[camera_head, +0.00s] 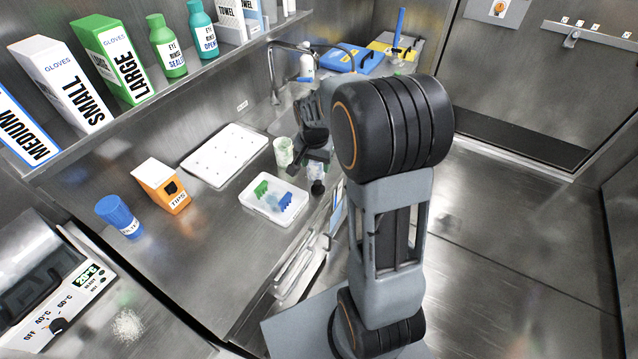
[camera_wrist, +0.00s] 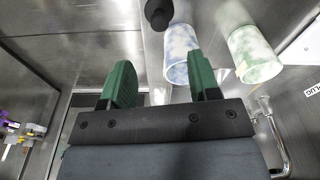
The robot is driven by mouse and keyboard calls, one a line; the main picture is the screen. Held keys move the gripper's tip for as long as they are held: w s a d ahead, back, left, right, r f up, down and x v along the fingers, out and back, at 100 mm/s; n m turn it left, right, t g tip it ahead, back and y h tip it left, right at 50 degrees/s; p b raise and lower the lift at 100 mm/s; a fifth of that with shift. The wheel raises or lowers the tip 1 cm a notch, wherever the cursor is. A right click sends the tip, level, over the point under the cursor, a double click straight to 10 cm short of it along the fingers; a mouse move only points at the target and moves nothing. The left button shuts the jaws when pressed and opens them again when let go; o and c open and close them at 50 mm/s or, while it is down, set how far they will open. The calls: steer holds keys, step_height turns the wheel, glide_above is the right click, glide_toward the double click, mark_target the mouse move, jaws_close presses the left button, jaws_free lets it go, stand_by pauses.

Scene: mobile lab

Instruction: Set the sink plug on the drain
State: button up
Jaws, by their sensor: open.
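A small black rounded object (camera_wrist: 158,14), which looks like the sink plug, shows at the top of the wrist view, beyond my fingertips and beside a blue-mottled cup. In the head view a small dark object (camera_head: 317,187) sits near the counter's front edge. My gripper (camera_wrist: 160,78) is open, its two green fingers apart with nothing held between them. In the head view my gripper (camera_head: 312,158) is low over the counter near the cups, partly hidden by my arm. I cannot make out the drain.
The blue-mottled cup (camera_wrist: 181,55) and a green-mottled cup (camera_wrist: 254,54) stand close to my fingers. A white tray (camera_head: 246,204) with coloured pieces, an orange tips box (camera_head: 160,185) and a white rack (camera_head: 222,154) are on the counter. A faucet (camera_head: 290,47) is behind.

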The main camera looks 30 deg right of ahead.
mark_target(318, 182)
steer(key=shift+w+d+f+p, duration=0.1)
steer(key=shift+w+d+f, duration=0.05)
steer(key=shift+f, duration=1.55)
steer(key=shift+w+d+f+p, duration=0.1)
steer(key=shift+w+f, duration=0.05)
steer(key=shift+f, duration=1.5)
steer(key=shift+w+d+f+p, duration=0.1)
steer(key=shift+w+d+f, duration=0.05)
steer(key=shift+f, duration=1.55)
jaws_close()
